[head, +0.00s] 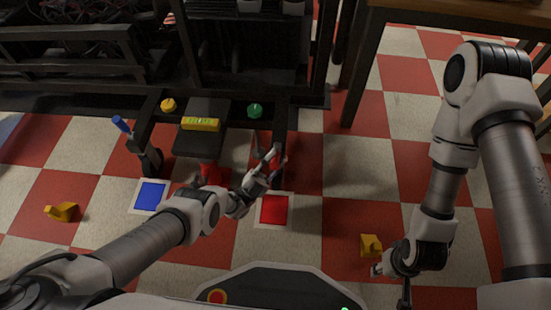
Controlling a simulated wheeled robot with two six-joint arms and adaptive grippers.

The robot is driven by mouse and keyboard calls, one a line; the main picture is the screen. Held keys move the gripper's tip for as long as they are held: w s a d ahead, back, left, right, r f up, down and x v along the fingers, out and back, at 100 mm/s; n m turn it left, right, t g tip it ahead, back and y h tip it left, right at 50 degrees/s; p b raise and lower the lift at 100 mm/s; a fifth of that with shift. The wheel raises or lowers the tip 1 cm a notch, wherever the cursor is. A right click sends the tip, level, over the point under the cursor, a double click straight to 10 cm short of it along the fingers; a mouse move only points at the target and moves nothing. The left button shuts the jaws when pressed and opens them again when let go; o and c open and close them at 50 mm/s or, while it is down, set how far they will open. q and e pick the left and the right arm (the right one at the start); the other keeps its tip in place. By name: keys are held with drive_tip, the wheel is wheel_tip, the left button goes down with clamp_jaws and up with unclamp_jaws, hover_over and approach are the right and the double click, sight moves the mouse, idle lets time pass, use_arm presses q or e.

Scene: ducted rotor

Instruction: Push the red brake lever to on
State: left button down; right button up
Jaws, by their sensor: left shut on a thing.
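My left gripper (267,168) is at the right end of the dark machine frame, above the red floor square (274,210). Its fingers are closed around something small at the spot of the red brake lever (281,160). Only a little dull red shows there; most of the lever is hidden by the fingers, and its angle cannot be read. My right gripper (391,283) hangs low at the right, far from the lever, with its fingers apart and nothing seen between them.
A blue lever (121,124) stands at the left of the frame, near a blue floor square (150,195). A yellow block (200,124), a yellow knob (168,105) and a green knob (255,111) sit on the frame. Yellow pieces (64,212) (370,245) lie on the checkered floor.

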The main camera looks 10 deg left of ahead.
use_arm(q)
drive_tip(key=c, duration=0.9)
unclamp_jaws()
drive_tip(key=shift+f, duration=0.15)
drive_tip(key=shift+y, duration=0.3)
